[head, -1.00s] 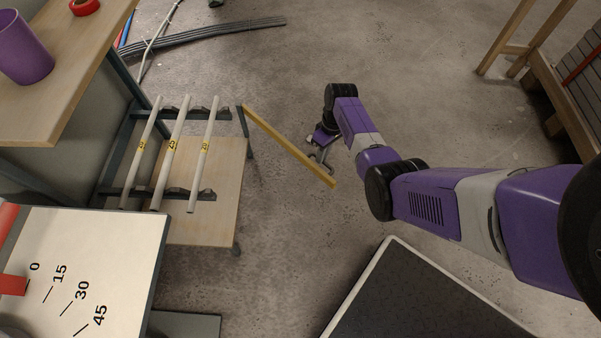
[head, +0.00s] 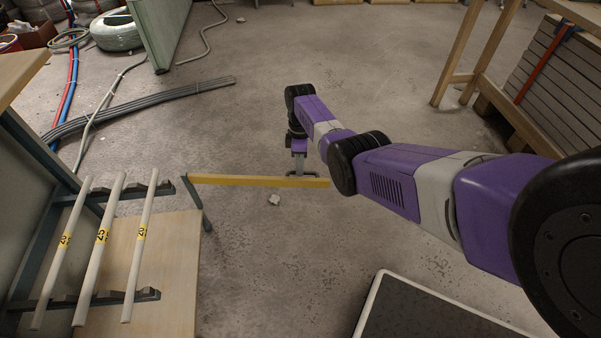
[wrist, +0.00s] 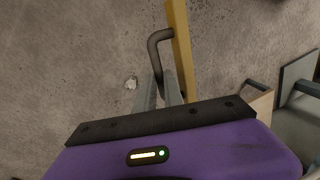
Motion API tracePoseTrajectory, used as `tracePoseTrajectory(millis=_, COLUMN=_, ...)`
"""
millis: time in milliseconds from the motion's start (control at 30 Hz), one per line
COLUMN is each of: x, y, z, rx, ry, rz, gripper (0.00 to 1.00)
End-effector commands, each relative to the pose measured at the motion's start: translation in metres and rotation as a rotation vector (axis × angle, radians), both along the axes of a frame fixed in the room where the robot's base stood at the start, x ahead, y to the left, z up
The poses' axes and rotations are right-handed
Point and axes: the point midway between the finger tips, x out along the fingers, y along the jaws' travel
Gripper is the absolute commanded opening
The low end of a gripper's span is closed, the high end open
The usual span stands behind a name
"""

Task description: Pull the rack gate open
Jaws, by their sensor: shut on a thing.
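The rack gate is a yellow bar (head: 250,181), hinged at the rack's dark corner post (head: 196,198) in the head view. It stands swung out from the rack, roughly square to the rack's open side. My gripper (head: 301,173) is at the bar's free end, on its far side. In the wrist view the bar (wrist: 181,45) runs up the picture, with a dark bent handle (wrist: 153,48) on it. My gripper's fingers (wrist: 160,88) are shut on this handle; their tips partly hide it.
The rack holds three pale rods (head: 98,250) with yellow labels above a wooden shelf (head: 165,260). A dark, pale-rimmed platform (head: 440,312) is at bottom right. Grey conduits (head: 150,103) lie on the floor at left. A wooden frame (head: 475,60) stands at right. Floor beyond the gate is mostly clear.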

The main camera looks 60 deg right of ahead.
Motion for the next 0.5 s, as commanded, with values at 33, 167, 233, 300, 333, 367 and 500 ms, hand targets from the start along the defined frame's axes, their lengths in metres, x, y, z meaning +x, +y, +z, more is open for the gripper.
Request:
tracePoseTrajectory(millis=33, x=0.002, y=0.0013, z=-0.0011, rx=0.003, ry=-0.003, rz=0.004, gripper=0.0)
tracePoseTrajectory(millis=167, x=0.0026, y=0.0013, z=-0.0006, rx=0.003, ry=-0.004, rz=0.007, gripper=0.0)
tracePoseTrajectory(millis=233, x=0.0027, y=0.0016, z=-0.0005, rx=0.003, ry=-0.004, rz=0.007, gripper=0.0)
tracePoseTrajectory(millis=300, x=0.0028, y=0.0016, z=-0.0006, rx=0.003, ry=-0.005, rz=0.007, gripper=0.0)
tracePoseTrajectory(millis=333, x=0.0029, y=0.0017, z=-0.0006, rx=0.003, ry=-0.005, rz=0.007, gripper=0.0)
tracePoseTrajectory(millis=367, x=0.0029, y=0.0018, z=-0.0005, rx=0.003, ry=-0.005, rz=0.007, gripper=0.0)
tracePoseTrajectory(millis=500, x=0.0028, y=0.0016, z=-0.0006, rx=0.003, ry=-0.004, rz=0.006, gripper=0.22)
